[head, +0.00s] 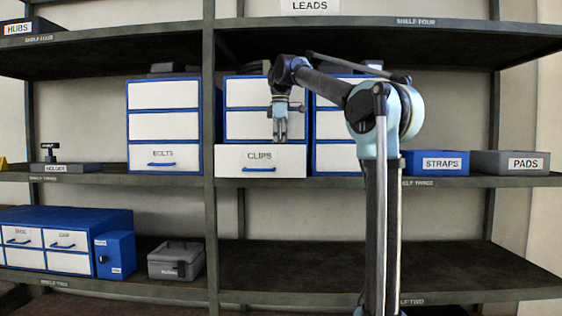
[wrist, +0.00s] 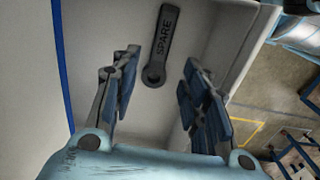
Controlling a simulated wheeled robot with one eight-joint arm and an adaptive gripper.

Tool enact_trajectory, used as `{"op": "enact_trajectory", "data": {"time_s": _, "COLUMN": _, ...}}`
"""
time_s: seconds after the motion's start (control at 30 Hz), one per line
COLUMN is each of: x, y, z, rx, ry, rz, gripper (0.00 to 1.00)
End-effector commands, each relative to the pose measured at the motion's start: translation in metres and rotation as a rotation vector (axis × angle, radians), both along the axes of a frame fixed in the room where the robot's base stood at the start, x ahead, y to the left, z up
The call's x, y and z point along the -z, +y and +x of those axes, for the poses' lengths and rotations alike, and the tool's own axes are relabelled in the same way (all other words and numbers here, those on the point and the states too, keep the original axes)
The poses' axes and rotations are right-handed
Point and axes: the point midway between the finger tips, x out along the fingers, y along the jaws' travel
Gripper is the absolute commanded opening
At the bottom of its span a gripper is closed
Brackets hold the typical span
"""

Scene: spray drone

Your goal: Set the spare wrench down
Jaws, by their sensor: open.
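The spare wrench (wrist: 163,32) is dark grey with "SPARE" on it. In the wrist view it lies on the pale floor of a drawer, its ring end toward my gripper. My gripper (wrist: 158,76) is open, with a blue-padded finger on each side and nothing between them; the wrench appears beyond the fingertips. In the head view my gripper (head: 281,138) points down over the CLIPS drawer (head: 260,161), which is pulled out from its blue cabinet. The drawer's front hides the wrench there.
The BOLTS cabinet (head: 164,125) stands to the left on the same shelf. A blue STRAPS bin (head: 437,163) and a grey PADS bin (head: 511,162) are to the right. A shelf upright (head: 209,130) stands just left of the open drawer. The shelf below right is clear.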

Motion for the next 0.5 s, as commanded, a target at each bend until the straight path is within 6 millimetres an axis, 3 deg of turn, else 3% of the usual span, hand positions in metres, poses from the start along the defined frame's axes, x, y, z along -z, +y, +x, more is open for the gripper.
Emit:
{"op": "enact_trajectory", "data": {"time_s": 0.2, "x": -0.031, "y": 0.0, "z": 0.0, "rx": 0.0, "ry": 0.0, "rz": 0.0, "gripper": 0.41}}
{"op": "enact_trajectory", "data": {"time_s": 0.5, "x": -0.047, "y": 0.0, "z": 0.0, "rx": 0.0, "ry": 0.0, "rz": 0.0, "gripper": 0.41}}
